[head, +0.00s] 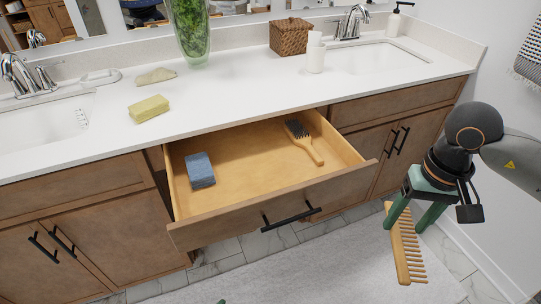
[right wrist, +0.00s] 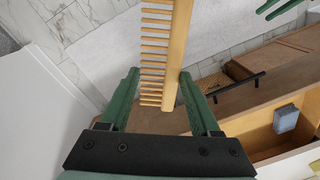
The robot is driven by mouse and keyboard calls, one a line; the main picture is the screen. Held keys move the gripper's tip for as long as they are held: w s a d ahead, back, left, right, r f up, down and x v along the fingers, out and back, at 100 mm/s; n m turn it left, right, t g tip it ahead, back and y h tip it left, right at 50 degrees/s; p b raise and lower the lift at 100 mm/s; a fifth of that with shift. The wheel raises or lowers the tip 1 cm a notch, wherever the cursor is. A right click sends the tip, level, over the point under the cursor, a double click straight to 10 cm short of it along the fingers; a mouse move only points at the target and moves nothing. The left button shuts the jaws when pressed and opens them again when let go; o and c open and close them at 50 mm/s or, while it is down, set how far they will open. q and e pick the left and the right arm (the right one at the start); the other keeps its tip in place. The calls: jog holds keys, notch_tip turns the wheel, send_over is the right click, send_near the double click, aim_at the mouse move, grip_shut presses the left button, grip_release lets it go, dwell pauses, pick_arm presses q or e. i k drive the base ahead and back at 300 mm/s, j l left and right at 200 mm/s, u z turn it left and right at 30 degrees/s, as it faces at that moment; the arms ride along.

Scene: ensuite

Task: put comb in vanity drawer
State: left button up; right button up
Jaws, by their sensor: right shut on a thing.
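The wooden comb (head: 405,250) hangs in my right gripper (head: 404,222), to the right of the open drawer and in front of the cabinet. The gripper is shut on it; in the right wrist view the comb (right wrist: 177,60) lies between the green fingers (right wrist: 160,90), its teeth pointing left. The vanity drawer (head: 240,178) is pulled open below the counter. It also shows at the lower right of the right wrist view (right wrist: 262,140).
A blue box (head: 200,170) lies in the drawer's left part and a hairbrush (head: 303,142) at its back right. The drawer's middle is bare. A yellow sponge (head: 148,109), a green vase (head: 190,30) and a wicker box (head: 290,36) stand on the counter (head: 240,90).

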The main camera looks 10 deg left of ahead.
aim_at(279, 160)
jog(key=i+j, duration=0.2)
jog(key=j, duration=0.2)
jog(key=i+j, duration=0.15)
jog(key=j, duration=0.2)
jog(key=i+j, duration=0.2)
jog(key=j, duration=0.2)
jog(key=i+j, duration=0.2)
jog(key=j, duration=0.15)
